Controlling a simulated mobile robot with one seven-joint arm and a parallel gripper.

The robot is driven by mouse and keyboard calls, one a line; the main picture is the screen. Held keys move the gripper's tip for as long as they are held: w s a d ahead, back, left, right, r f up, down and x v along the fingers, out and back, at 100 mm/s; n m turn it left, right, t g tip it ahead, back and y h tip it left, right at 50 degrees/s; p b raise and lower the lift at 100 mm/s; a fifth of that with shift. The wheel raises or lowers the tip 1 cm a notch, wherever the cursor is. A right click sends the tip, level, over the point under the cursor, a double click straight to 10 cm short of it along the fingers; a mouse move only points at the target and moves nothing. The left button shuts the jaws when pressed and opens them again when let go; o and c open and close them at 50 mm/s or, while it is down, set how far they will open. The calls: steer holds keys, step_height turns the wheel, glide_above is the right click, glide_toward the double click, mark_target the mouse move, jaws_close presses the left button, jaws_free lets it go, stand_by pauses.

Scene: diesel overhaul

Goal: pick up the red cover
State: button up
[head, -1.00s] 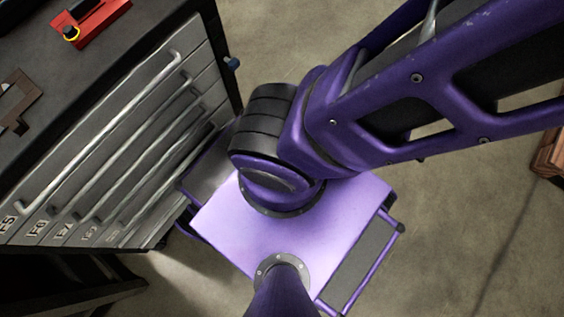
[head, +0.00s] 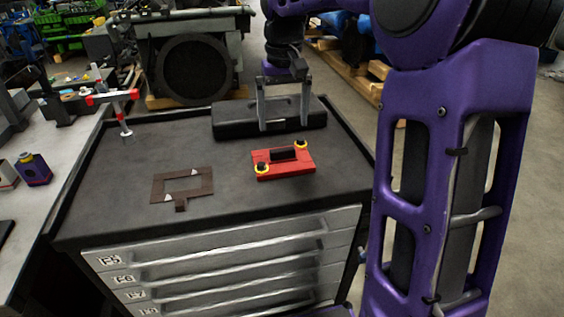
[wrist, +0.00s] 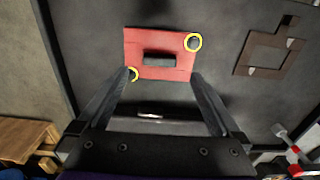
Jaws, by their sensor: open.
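The red cover (head: 284,165) lies flat on the dark top of the drawer cabinet in the head view. It has a black block-shaped handle (head: 284,154) in its middle and a yellow ring at each of two opposite corners. My gripper (head: 284,128) is open and empty, pointing down behind the cover and apart from it. In the wrist view the red cover (wrist: 160,71) shows ahead, with its near edge close to the line between my two fingertips (wrist: 160,82). Its black handle (wrist: 159,58) is free.
A brown flat frame (head: 182,187) with two pale pointed pieces lies left of the cover. A black case (head: 232,120) stands behind my gripper. The cabinet top (head: 110,180) has raised edges and is clear around the cover. A workbench (head: 30,150) is at left.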

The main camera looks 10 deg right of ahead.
mark_target(282, 149)
steer(key=f, duration=0.6)
steer(key=w+f+b, duration=0.1)
steer(key=f, duration=0.2)
steer(key=shift+c, duration=0.2)
jaws_close()
step_height(282, 149, up, 10)
steer(key=p, duration=0.1)
stand_by(0.6)
steer(key=shift+s+a, duration=0.1)
steer(key=shift+a, duration=0.1)
